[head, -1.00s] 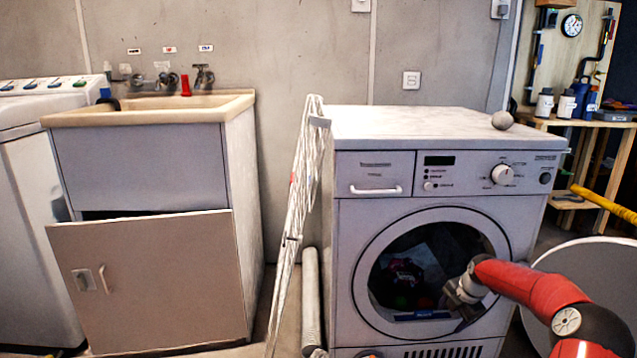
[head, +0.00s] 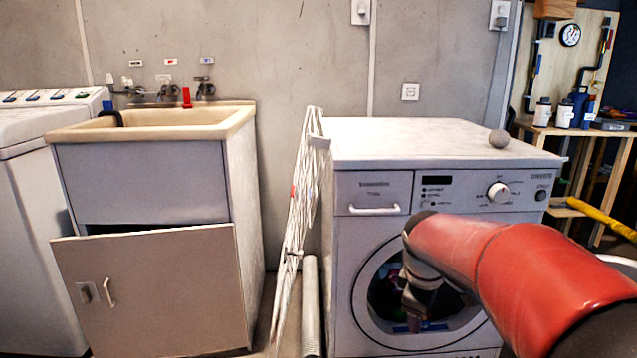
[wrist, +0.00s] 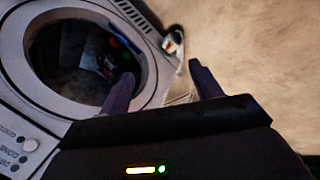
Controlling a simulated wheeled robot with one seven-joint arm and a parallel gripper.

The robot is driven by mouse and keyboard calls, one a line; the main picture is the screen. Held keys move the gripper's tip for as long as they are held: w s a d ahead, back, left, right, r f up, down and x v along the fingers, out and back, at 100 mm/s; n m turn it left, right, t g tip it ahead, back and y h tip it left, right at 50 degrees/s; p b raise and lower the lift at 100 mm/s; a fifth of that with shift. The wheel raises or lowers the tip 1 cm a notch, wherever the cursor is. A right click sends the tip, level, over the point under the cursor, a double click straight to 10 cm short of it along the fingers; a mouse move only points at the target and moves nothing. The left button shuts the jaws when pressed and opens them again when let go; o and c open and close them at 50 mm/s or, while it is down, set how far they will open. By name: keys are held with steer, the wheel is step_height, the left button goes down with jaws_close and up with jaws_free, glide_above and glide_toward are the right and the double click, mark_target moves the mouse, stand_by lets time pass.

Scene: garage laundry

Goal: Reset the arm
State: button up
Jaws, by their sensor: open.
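My red arm reaches in from the right in the head view, in front of the white washing machine (head: 345,240). My gripper (head: 415,318) is in front of the machine's round opening and partly hidden by the arm. In the wrist view my gripper (wrist: 162,84) has its two dark fingers spread apart with nothing between them. The wrist view looks down past the round opening (wrist: 45,85) toward the floor. Some coloured items (wrist: 112,55) lie inside the dark drum.
A sink cabinet (head: 145,185) with a tilted door is further left. A wooden shelf (head: 590,150) is at the right.

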steer(key=s+a+r+m+t+y+p, duration=0.1)
steer(key=s+m, duration=0.4)
steer(key=s, duration=0.5)
steer(key=s+a+r+m+t+p, duration=0.1)
steer(key=s+a+r+m+p, duration=0.1)
steer(key=s, duration=0.9)
step_height(320, 180, up, 2)
steer(key=a+m, duration=0.1)
steer(key=m, duration=0.2)
steer(key=shift+s+a+r+m+y, duration=0.2)
steer(key=shift+s+m+y, duration=0.05)
steer(key=shift+m+y, duration=0.15)
steer(key=shift+s+a+f+m, duration=0.1)
steer(key=shift+s+f+m, duration=0.15)
steer(key=shift+s+m, duration=0.2)
